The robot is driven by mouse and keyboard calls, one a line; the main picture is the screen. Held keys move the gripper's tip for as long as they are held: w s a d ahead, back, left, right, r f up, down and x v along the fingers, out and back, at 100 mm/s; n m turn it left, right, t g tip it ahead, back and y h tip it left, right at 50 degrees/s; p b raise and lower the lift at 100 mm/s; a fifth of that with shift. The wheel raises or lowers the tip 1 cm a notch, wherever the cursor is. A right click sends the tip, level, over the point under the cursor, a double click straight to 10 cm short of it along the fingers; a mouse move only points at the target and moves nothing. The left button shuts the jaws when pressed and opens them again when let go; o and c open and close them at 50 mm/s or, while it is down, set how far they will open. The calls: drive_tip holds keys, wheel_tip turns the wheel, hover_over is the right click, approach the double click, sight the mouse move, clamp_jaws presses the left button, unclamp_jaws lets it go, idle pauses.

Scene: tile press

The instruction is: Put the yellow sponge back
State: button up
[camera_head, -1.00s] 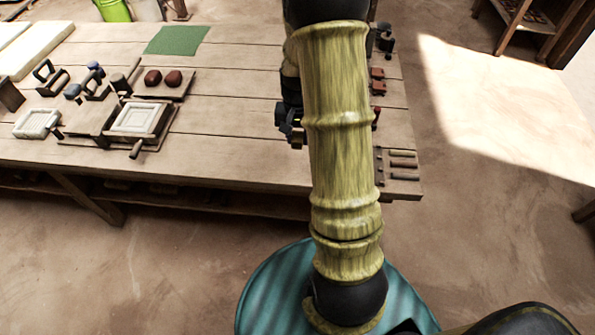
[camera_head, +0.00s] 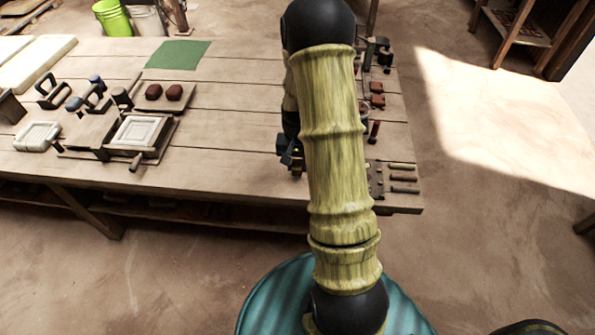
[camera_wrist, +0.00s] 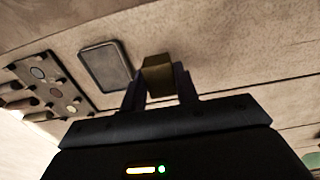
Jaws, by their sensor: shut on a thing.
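In the wrist view my gripper (camera_wrist: 160,88) is shut on the yellow sponge (camera_wrist: 157,72), a small dull yellow-brown block between the two fingers, held above the wooden table. A shallow dark-rimmed rectangular tray (camera_wrist: 105,66) lies on the table just left of the sponge in that view. I cannot tell the sponge's height above the table. In the head view my gripper (camera_head: 291,156) is near the table's front right part, partly hidden behind my arm, and the sponge cannot be made out clearly.
A board with round discs (camera_wrist: 47,84) lies left in the wrist view. In the head view, rod-like tools (camera_head: 402,178) lie at the table's right front corner. A tile press (camera_head: 138,131), red clay lumps (camera_head: 163,92) and a green mat (camera_head: 178,54) are leftward. The middle table is clear.

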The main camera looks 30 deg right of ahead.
sight(297, 172)
drive_tip(key=shift+f, duration=1.85)
drive_tip(key=shift+f, duration=0.15)
drive_tip(key=o, duration=0.9)
wheel_tip(297, 172, up, 11)
drive_tip(key=shift+w+r, duration=0.1)
drive_tip(key=shift+r, duration=0.6)
